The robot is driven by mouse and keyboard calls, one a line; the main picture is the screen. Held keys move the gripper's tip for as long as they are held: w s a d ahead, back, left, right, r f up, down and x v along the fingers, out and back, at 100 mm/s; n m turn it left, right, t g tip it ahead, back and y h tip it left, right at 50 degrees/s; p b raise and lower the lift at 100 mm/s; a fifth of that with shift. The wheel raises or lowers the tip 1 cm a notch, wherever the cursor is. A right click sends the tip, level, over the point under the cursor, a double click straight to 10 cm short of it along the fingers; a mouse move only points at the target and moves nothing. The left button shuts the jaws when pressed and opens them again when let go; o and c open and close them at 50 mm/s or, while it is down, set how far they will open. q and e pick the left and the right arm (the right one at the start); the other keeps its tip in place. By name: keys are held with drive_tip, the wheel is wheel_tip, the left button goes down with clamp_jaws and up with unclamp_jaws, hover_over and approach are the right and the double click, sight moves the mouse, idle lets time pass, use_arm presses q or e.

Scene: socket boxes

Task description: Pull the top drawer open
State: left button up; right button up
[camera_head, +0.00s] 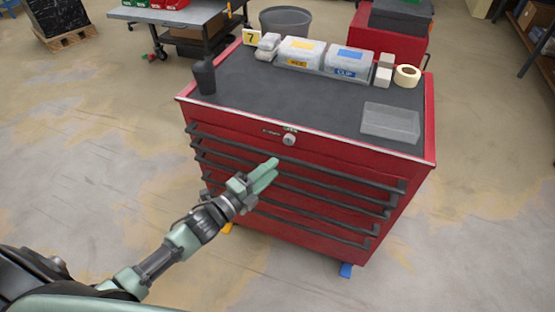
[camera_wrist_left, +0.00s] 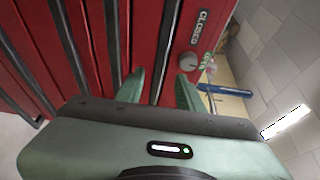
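The red tool cabinet (camera_head: 310,145) stands in front of me with its drawers flush and shut. The top drawer's long black handle (camera_head: 335,171) runs across the front below a round lock (camera_head: 289,140). My left gripper (camera_head: 266,172) is in front of the cabinet, its green fingertips close to the top handle. In the left wrist view the two fingers (camera_wrist_left: 160,90) stand apart. The top handle (camera_wrist_left: 171,45) runs between them in the picture, and I see no finger closed on it. The lock (camera_wrist_left: 196,61) with its "CLOSED" label is right of the handle. My right gripper is not in view.
The cabinet's dark top (camera_head: 300,105) holds a black cup (camera_head: 204,77), two lidded boxes, a tape roll (camera_head: 407,76) and a clear box (camera_head: 390,122). More handles lie below the top one. The floor (camera_head: 90,150) to the left is clear.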

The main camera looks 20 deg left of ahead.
sight(284, 161)
use_arm(q)
drive_tip(key=x, duration=0.5)
drive_tip(key=shift+f, duration=0.1)
drive_tip(key=shift+c, duration=0.4)
clamp_jaws()
idle(0.9)
